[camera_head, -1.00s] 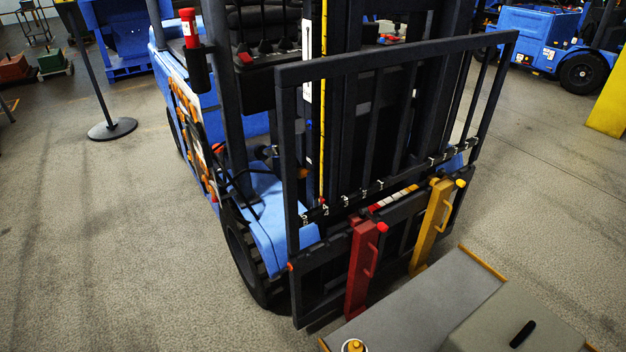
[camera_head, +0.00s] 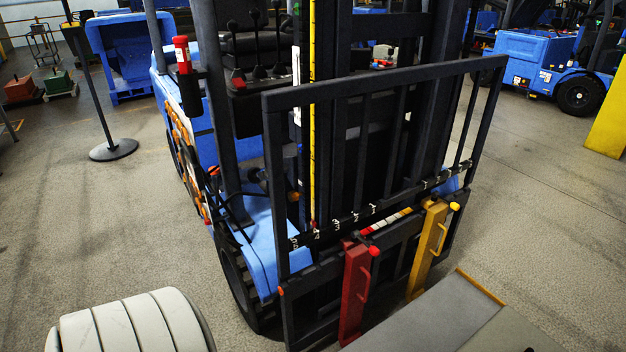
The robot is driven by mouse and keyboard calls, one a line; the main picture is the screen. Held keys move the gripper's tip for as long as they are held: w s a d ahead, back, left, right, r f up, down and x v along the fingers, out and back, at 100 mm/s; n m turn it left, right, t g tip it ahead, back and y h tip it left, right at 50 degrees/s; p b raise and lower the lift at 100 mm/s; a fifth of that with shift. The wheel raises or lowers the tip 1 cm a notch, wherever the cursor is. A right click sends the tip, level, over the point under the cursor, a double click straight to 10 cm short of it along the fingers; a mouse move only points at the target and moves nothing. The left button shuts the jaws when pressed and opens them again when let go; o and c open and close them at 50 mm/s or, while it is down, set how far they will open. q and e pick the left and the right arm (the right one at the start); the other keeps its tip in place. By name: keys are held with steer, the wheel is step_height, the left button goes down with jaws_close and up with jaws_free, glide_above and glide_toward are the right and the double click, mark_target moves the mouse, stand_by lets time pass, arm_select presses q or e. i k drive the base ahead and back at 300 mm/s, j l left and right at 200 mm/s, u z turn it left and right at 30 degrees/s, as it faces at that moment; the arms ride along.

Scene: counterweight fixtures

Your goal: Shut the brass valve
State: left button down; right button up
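I see no brass valve that I can make out in the head view. A blue forklift (camera_head: 268,235) stands in the middle, with a dark load guard (camera_head: 380,87) at its front. A red bar with a handle (camera_head: 354,290) and a yellow bar with a handle (camera_head: 427,245) hang side by side on its carriage.
A grey flat-topped surface (camera_head: 425,322) with a yellow edge strip lies at the bottom right, close to the forklift. A post on a round black base (camera_head: 113,150) stands at left. A yellow block (camera_head: 607,110) stands at far right. Open floor lies on both sides.

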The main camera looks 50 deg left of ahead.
mark_target(293, 196)
steer(key=j+z, duration=0.3)
steer(key=j, duration=0.65)
steer(key=k+j+z, duration=0.1)
steer(key=j+z, duration=0.2)
steer(key=j, duration=0.6)
